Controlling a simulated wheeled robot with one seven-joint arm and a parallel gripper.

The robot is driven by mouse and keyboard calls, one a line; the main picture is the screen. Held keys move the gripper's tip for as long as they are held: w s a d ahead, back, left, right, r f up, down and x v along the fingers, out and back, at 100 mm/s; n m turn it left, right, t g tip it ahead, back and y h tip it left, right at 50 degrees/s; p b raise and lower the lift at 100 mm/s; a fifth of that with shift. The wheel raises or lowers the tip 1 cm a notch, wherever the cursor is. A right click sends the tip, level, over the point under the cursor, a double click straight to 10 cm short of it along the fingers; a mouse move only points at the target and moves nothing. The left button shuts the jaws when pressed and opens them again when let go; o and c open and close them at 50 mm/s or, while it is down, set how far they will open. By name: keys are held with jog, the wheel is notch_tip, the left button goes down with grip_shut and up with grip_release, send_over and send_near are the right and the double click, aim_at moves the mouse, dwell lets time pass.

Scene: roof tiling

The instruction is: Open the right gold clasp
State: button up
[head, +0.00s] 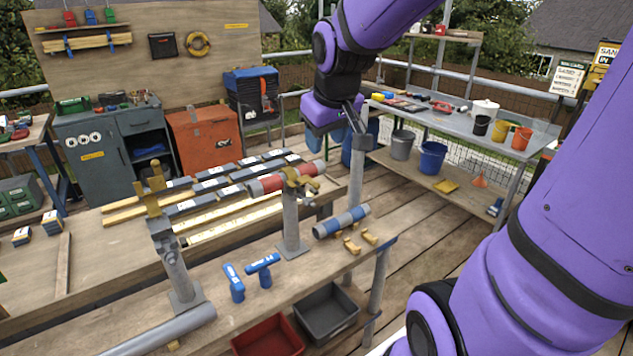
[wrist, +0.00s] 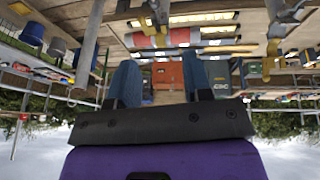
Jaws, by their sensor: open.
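The right gold clasp (head: 297,178) sits on top of the grey right post (head: 291,225), in front of or against a red and grey pipe (head: 265,186). Whether it is closed is too small to tell. It also shows at the top of the wrist view (wrist: 154,14). The left gold clasp (head: 152,190) stands on the left post, with a part sticking up. My gripper (head: 356,122) is above, right of and apart from the right clasp. In the wrist view its two blue-grey fingers (wrist: 162,82) are apart with nothing between them.
On the workbench lie a blue and grey pipe (head: 341,221), small gold pieces (head: 360,240) and blue-handled tools (head: 262,268). Black and red bins (head: 326,311) are below. Long dark and gold bars (head: 222,205) lie behind the posts.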

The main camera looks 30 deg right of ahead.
jog(key=y, duration=0.1)
send_near(317, 183)
jog(key=x, duration=0.9)
jog(key=shift+w+f, duration=0.15)
jog(key=shift+w, duration=0.1)
grip_shut()
